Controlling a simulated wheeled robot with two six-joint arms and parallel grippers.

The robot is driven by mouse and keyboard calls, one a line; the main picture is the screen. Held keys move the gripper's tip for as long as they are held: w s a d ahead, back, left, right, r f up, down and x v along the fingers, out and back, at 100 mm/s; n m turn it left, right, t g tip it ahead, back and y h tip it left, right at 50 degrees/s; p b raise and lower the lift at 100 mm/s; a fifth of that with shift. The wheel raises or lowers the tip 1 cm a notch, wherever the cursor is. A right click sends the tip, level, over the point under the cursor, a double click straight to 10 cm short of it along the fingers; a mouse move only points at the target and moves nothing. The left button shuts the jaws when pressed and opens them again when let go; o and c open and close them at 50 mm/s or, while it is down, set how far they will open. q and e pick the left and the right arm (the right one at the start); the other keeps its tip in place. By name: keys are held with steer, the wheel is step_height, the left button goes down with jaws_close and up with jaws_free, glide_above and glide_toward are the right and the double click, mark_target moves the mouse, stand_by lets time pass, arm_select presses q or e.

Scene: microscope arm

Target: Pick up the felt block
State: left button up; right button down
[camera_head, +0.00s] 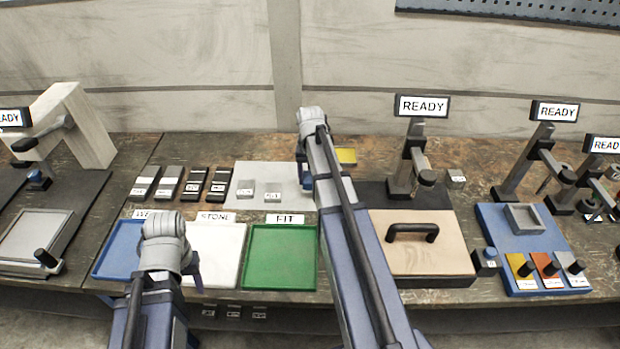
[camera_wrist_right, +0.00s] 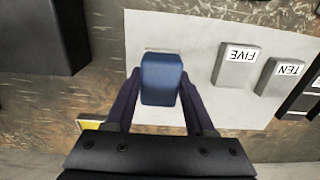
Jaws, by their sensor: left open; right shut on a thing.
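A blue block (camera_wrist_right: 162,72), which I take to be the felt block, sits between the fingers of my right gripper (camera_wrist_right: 160,88) in the right wrist view. The fingers are shut on its two sides. It is over the pale grey mat (camera_wrist_right: 205,30); I cannot tell whether it touches the mat.
Grey blocks labelled FIVE (camera_wrist_right: 236,65) and TEN (camera_wrist_right: 281,76) stand beside the blue block. Blue (camera_head: 108,272), white (camera_head: 228,275) and green (camera_head: 281,258) trays lie in front. A microscope arm (camera_head: 412,160) with a READY sign stands to the right, behind a handled beige board (camera_head: 425,258).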

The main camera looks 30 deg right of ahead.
mark_target(310, 176)
step_height(310, 176, up, 7)
steer(key=p, duration=0.5)
steer(key=shift+f, duration=0.2)
steer(key=shift+f, duration=0.1)
steer(key=c, duration=0.9)
jaws_free()
steer(key=c, duration=0.5)
steer(key=shift+c, duration=0.2)
